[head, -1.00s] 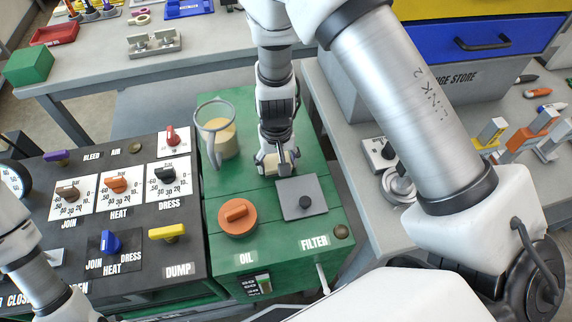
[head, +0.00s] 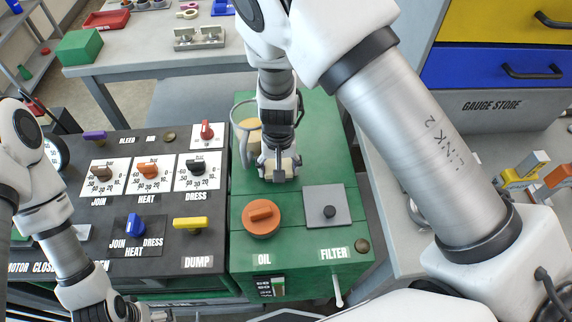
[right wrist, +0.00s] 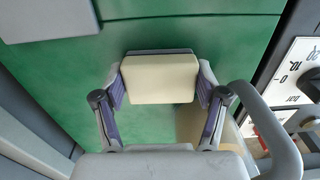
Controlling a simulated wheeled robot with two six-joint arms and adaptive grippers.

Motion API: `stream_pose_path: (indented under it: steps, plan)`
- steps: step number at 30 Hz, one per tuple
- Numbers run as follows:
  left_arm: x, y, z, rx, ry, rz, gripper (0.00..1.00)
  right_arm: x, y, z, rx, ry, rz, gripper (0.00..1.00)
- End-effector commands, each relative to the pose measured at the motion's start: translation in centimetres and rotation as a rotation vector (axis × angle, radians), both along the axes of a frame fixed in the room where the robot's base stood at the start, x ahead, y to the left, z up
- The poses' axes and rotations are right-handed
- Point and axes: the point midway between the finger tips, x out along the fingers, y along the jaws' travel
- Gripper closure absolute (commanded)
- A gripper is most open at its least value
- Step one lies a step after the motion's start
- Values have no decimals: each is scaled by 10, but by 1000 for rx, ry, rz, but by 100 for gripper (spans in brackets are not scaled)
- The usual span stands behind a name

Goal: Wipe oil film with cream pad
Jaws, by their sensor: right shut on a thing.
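My right gripper (head: 279,176) is shut on the cream pad (right wrist: 158,79), which sits between both fingers in the right wrist view. In the head view the pad is low over the green cart top (head: 308,130), behind the orange oil cap (head: 263,217); I cannot tell whether it touches the surface. I cannot make out the oil film as a distinct patch. My left gripper (head: 150,314) is at the bottom edge of the head view, partly cut off, and its opening is unclear.
A handled jug (head: 240,118) with beige contents stands just behind and left of the right gripper. A grey filter plate with a black knob (head: 329,211) lies to the front right. The black control panel (head: 165,205) with several knobs adjoins the cart top on the left.

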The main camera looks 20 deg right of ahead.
Motion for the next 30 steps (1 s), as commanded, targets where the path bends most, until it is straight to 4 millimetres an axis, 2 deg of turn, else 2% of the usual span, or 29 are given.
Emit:
stream_pose_path:
  steps: [1, 18, 26, 30]
  plan:
    - [0, 0, 14, 0, -1, 0, 0, -3, 5, 4, -14, 8, 18, 72]
    - [0, 0, 75, 0, -1, 0, 0, 0, 17, 3, -12, 5, 16, 72]
    - [0, 0, 84, 0, -1, 0, 0, 0, 20, -4, -10, 4, 14, 72]
    - [0, 0, 87, 0, -1, 0, 0, -1, 15, -5, -10, 6, 11, 72]
